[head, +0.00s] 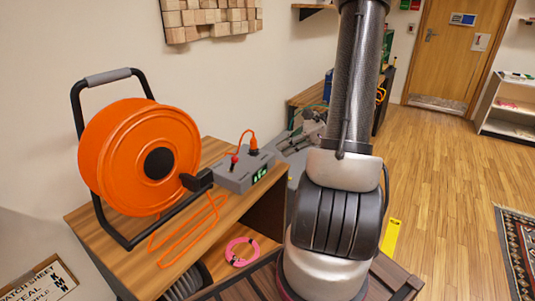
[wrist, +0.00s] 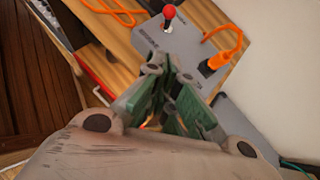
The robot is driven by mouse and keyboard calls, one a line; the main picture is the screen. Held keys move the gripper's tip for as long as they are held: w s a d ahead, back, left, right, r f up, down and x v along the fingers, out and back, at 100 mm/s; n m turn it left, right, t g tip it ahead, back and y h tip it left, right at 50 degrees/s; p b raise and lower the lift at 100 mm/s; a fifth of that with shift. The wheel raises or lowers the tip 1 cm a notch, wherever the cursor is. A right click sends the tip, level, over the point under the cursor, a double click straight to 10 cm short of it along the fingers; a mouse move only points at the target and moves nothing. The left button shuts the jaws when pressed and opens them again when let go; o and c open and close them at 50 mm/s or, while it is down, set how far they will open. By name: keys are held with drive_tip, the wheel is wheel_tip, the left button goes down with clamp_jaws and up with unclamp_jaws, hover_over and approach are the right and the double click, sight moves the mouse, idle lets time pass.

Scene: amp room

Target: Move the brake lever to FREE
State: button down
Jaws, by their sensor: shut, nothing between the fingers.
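A small lever with a red knob (head: 234,159) stands on top of a grey box (head: 236,180). Its red knob also shows in the wrist view (wrist: 169,11), at the top, with dark lettering on the box beside it. I cannot read which position is marked FREE. A black block (head: 198,181) sits between the reel and the box; whether it is the brake is unclear. My gripper (head: 287,145) is to the right of the grey box, apart from the red lever. Its fingers are together and empty in the wrist view (wrist: 168,75).
A large orange cable reel (head: 130,150) in a black frame stands on the wooden bench (head: 85,215). An orange plug and cord (head: 252,142) rise from the grey box. A pink coil (head: 242,251) lies below. Open floor (head: 435,170) lies to the right.

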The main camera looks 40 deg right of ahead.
drive_tip(key=x, duration=0.8)
drive_tip(key=shift+a+f, duration=0.15)
drive_tip(key=shift+a, duration=0.05)
drive_tip(key=shift+w+a, duration=0.85)
drive_tip(key=shift+a, duration=0.25)
drive_tip(key=shift+w+a, duration=0.5)
drive_tip(key=shift+a, duration=0.2)
drive_tip(key=shift+w+a+r+g+h, duration=0.2)
drive_tip(key=shift+w+r+g+h, duration=0.35)
drive_tip(key=shift+g, duration=0.25)
drive_tip(key=shift+w+a+r+m+g, duration=0.15)
drive_tip(key=shift+w+r+m+g, duration=0.15)
drive_tip(key=shift+r+g, duration=0.15)
drive_tip(key=w+g+h, duration=0.1)
drive_tip(key=w+r+g, duration=0.1)
drive_tip(key=g, duration=0.1)
drive_tip(key=shift+a+m+h, duration=0.3)
drive_tip(key=shift+a+h, duration=0.05)
drive_tip(key=shift+a, duration=0.05)
drive_tip(key=shift+s, duration=0.1)
